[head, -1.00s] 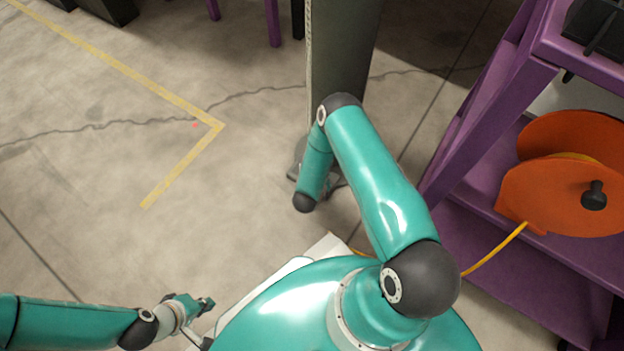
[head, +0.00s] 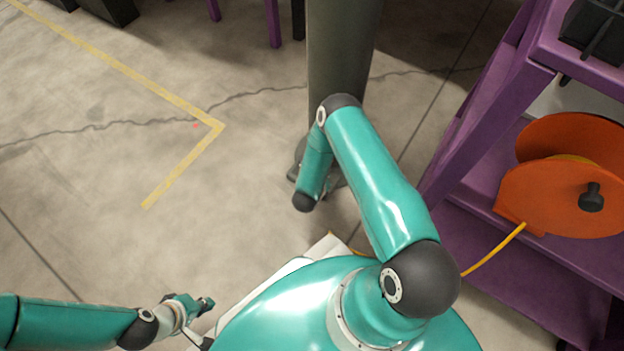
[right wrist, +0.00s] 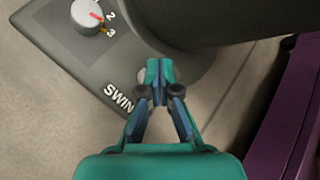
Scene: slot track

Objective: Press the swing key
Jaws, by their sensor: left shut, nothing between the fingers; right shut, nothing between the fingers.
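The dark panel (right wrist: 75,45) with lettering that reads "SWIN" shows in the right wrist view, its last letters hidden behind my right gripper (right wrist: 160,72). That gripper is shut and empty, its fingertips over the panel beside the column's foot. A small pale rounded edge (right wrist: 141,76), perhaps the swing key, peeks out left of the fingertips; the rest is hidden. I cannot tell whether they touch. In the head view my right arm hides the right gripper. My left gripper (head: 204,305) is shut and empty at the lower left, above the floor.
A white dial (right wrist: 87,14) with a red pointer sits on the panel. The dark column (head: 345,50) rises behind my right arm. A purple rack (head: 490,120) at right holds an orange reel (head: 550,200) with a yellow cable. The floor at left is clear, with yellow tape (head: 150,85).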

